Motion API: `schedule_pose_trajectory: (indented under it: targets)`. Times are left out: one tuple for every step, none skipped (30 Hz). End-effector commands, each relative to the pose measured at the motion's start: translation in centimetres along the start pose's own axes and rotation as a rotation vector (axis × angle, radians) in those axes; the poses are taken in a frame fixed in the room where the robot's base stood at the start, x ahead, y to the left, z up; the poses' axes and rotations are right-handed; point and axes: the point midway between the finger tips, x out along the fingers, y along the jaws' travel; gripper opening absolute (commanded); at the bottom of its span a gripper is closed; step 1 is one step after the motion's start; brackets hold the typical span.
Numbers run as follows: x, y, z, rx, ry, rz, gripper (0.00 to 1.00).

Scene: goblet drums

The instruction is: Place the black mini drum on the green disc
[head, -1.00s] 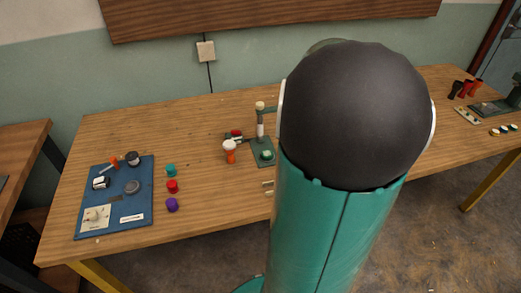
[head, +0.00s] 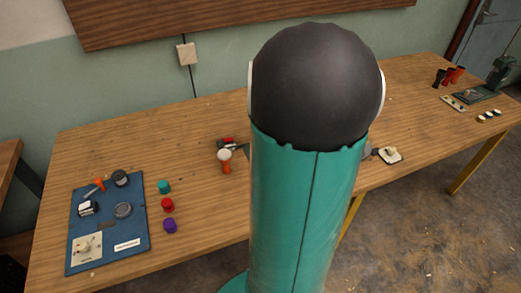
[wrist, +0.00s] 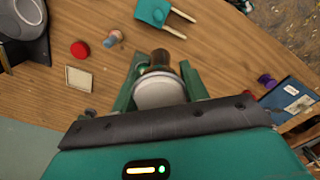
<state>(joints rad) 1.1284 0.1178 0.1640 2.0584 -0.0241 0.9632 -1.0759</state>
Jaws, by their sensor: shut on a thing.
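In the wrist view my gripper (wrist: 160,88) is shut on a small goblet drum (wrist: 160,100). Its pale round head faces the camera and its dark body points away, between the green fingers. I take this to be the black mini drum. In the head view my arm hides the gripper and the held drum. No flat green disc shows clearly. A small teal-green round piece (head: 163,187) stands on the table right of the blue board, and I cannot tell whether it is the green disc.
A red piece (head: 167,205) and a purple piece (head: 169,225) stand near the teal one. A blue board (head: 80,235) with fittings lies left. An orange drum with a white head (head: 225,161) stands mid-table. Black and red drums (head: 458,75) stand far right.

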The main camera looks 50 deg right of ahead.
Motion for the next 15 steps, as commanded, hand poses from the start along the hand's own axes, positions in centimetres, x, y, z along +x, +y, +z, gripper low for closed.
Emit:
schedule_pose_trajectory:
  targets:
    - [0.6, 0.7, -0.7, 0.000, -0.001, -0.003, 0.22]
    - [0.9, 1.0, -1.2, 0.000, -0.001, -0.004, 0.22]
    - [1.2, 1.5, -1.9, 0.000, 0.000, -0.003, 0.22]
    - [1.6, 1.8, -2.4, 0.001, -0.001, -0.004, 0.22]
    - [1.8, 2.2, -2.9, 0.000, 0.000, -0.003, 0.22]
    - [2.2, 2.7, -3.6, -0.001, 0.000, -0.003, 0.22]
    - [2.5, 3.0, -4.1, -0.001, 0.000, -0.002, 0.22]
    - [2.7, 3.4, -4.6, -0.001, 0.000, -0.003, 0.22]
    - [3.2, 3.8, -5.3, 0.000, 0.000, -0.003, 0.22]
    - [3.9, 4.0, -5.6, 0.000, -0.001, -0.004, 0.22]
    - [4.4, 4.3, -6.0, -0.001, -0.002, -0.005, 0.22]
    - [5.2, 4.6, -6.5, 0.000, -0.001, -0.005, 0.22]
    - [5.7, 4.9, -6.9, 0.000, 0.000, -0.004, 0.22]
    - [6.2, 5.1, -7.2, -0.001, -0.001, -0.004, 0.22]
    - [6.8, 5.4, -7.7, 0.000, -0.001, -0.003, 0.22]
